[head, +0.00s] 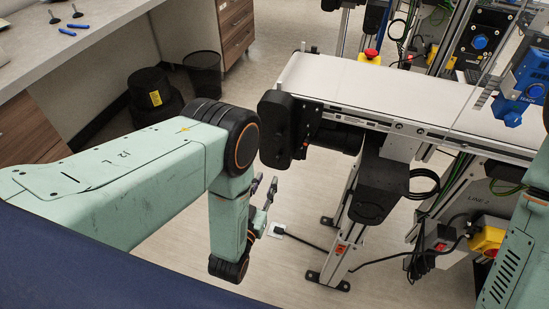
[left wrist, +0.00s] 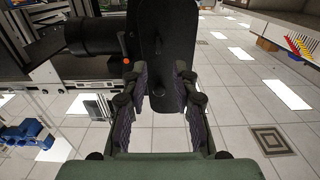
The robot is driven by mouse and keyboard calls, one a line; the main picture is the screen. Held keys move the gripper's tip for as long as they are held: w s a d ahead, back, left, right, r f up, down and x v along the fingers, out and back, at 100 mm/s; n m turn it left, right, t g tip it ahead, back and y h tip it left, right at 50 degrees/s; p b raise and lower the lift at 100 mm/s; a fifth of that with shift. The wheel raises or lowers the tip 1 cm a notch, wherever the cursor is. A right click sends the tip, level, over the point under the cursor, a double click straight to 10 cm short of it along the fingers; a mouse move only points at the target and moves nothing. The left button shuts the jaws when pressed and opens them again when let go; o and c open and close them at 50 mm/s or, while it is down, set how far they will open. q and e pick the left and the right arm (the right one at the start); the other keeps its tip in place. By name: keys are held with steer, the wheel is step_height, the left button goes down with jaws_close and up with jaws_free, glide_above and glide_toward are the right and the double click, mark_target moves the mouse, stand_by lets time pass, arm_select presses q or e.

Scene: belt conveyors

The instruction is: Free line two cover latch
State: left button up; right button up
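The conveyor (head: 380,88) has a white belt and a black rounded end housing (head: 275,128) at its near left end. I cannot make out the cover latch for certain. My left gripper (head: 266,192) points up just below the end housing, partly hidden by my wrist. In the left wrist view my left gripper (left wrist: 160,112) is open, with a black plate-like housing (left wrist: 160,45) showing beyond and between its fingers. I cannot tell if they touch. My right arm shows at the right edge, its gripper out of frame.
A red emergency button (head: 371,54) sits on a yellow box behind the belt. A blue device marked TEACH (head: 525,88) hangs at the right. A conveyor leg (head: 340,235) and black cables stand below.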

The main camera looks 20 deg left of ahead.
mark_target(277, 160)
arm_select(q)
steer(key=w, duration=0.6)
steer(key=shift+d, duration=0.35)
steer(key=shift+w+a+f, duration=0.1)
steer(key=shift+w+a, duration=0.1)
steer(key=shift+w, duration=0.55)
steer(key=shift+d, duration=0.15)
steer(key=shift+c, duration=0.4)
jaws_close()
